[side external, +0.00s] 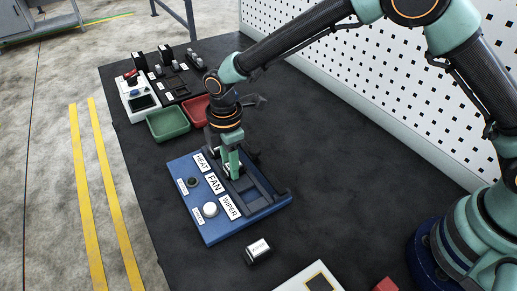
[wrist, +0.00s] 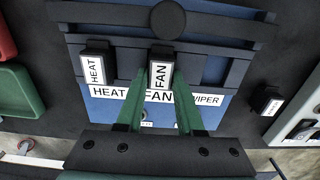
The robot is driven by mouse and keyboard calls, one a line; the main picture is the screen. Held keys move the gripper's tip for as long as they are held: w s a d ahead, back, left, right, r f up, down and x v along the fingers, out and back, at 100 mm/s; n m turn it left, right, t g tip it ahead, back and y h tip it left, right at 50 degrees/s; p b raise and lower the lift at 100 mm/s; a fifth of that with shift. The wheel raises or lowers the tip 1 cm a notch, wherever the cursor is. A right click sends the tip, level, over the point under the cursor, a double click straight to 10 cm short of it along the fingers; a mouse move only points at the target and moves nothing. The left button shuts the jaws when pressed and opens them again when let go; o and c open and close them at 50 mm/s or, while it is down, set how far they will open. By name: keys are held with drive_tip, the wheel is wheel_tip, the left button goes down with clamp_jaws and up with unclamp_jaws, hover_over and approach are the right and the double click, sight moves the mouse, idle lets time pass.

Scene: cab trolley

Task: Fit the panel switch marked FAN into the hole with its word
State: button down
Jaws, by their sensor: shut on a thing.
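The black panel switch with a white FAN label (wrist: 160,72) is between the green fingers of my gripper (wrist: 161,84), which is shut on it. In the side view my gripper (side external: 233,168) points down over the blue panel (side external: 217,233). The switch is at the slot row above the word FAN (side external: 214,184); whether it is seated in the hole or just over it, I cannot tell. The HEAT switch (wrist: 97,66) stands to its left, above the word HEAT. The word WIPER (side external: 230,206) is on the other side, with no switch seen above it.
Another switch (side external: 258,250) lies on the dark table in front of the panel. Green (side external: 168,124) and red (side external: 196,109) trays stand behind it, near a white control box (side external: 139,97). A white box (side external: 311,279) is at the front edge.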

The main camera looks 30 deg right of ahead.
drive_tip(key=shift+c, duration=2.3)
unclamp_jaws()
drive_tip(key=shift+r, duration=0.1)
wheel_tip(320, 180, up, 12)
drive_tip(key=d+r+m+t, duration=0.1)
drive_tip(key=d+r+m, duration=0.3)
drive_tip(key=d+r, duration=0.3)
drive_tip(key=s+d+r+m+t, duration=0.1)
drive_tip(key=s+d+m+t, duration=0.1)
drive_tip(key=s+d+m, duration=0.4)
drive_tip(key=s+d+r+m+t, duration=0.1)
drive_tip(key=s+d+m+t, duration=0.1)
drive_tip(key=s+d+m, duration=0.5)
drive_tip(key=d+m, duration=0.1)
drive_tip(key=d, duration=0.5)
drive_tip(key=shift+s+d+r+t, duration=0.15)
drive_tip(key=shift+s+r+t, duration=0.1)
drive_tip(key=shift+t, duration=0.05)
